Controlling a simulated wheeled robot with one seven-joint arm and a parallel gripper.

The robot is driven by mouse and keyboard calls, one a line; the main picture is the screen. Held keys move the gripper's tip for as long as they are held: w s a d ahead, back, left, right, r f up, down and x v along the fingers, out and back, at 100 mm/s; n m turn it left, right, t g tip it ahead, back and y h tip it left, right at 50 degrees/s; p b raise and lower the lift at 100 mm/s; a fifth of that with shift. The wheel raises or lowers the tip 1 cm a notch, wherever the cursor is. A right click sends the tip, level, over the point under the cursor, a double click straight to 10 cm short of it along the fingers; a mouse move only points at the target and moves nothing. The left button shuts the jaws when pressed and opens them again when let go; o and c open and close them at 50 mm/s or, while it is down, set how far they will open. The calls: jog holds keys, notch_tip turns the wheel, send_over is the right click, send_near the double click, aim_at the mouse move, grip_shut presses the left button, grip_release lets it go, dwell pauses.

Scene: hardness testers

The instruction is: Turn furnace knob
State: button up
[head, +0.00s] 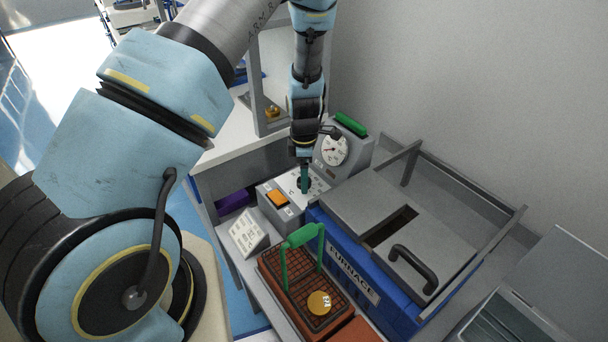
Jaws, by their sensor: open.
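A dark knob (300,184) sits on the panel, mostly hidden behind my fingers. My gripper (304,188) points down from above, its teal fingers at the knob. Whether they touch it I cannot tell. The blue furnace (355,274), labelled FURNACE, stands right of the box, with a grey lid and black handle (413,269).
A brick-coloured tray (275,270) with a green handle (303,240) and a yellow numbered disc (319,303) stands in front of the furnace. A white sign (248,232) sits left of it. A grey frame machine (261,95) is behind. A wall closes the right side.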

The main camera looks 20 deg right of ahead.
jog(key=shift+c, duration=0.4)
grip_shut()
